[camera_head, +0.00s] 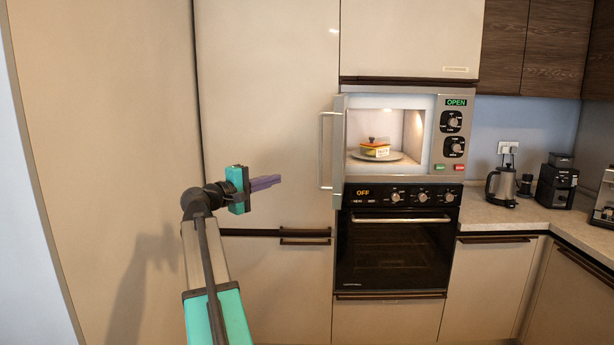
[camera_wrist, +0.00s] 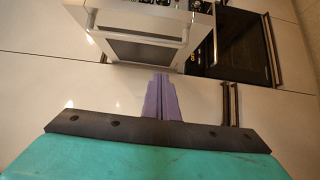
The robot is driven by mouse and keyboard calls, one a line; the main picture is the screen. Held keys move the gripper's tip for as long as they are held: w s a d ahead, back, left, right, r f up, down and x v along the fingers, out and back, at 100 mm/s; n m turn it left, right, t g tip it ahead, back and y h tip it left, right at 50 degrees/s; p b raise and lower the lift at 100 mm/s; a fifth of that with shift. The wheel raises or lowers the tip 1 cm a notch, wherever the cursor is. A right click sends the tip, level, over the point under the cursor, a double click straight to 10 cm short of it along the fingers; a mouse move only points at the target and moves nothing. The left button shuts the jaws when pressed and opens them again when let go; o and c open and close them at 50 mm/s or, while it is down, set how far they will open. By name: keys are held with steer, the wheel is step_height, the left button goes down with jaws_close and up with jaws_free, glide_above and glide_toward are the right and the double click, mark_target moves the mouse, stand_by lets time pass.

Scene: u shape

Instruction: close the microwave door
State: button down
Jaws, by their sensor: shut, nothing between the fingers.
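The silver microwave (camera_head: 428,130) is built in above the oven, its cavity lit and its panel reading OPEN. Its door (camera_head: 339,150) stands swung out at the left side, seen nearly edge-on, with a vertical bar handle (camera_head: 323,150) facing left. The wrist view shows the door (camera_wrist: 140,52) with its dark window and handle (camera_wrist: 137,33) beyond my fingers. My gripper (camera_head: 278,181), with purple fingers, is shut and empty. It is left of the door, near the height of its lower end, and appears apart from it. The fingers also show in the wrist view (camera_wrist: 161,80).
The black oven (camera_head: 392,250) below is shut and reads OFF. Tall cream cabinet fronts (camera_head: 270,80) stand behind my arm. A kettle (camera_head: 503,185) and coffee machine (camera_head: 556,182) stand on the right counter.

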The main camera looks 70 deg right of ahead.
steer(key=shift+d, duration=0.1)
steer(key=s+a+p+x, duration=0.1)
steer(key=s+p+x, duration=0.1)
steer(key=x, duration=1)
steer(key=shift+s+d+p, duration=0.3)
steer(key=shift+s+p, duration=0.15)
steer(key=shift+p, duration=0.4)
steer(key=shift+s, duration=0.1)
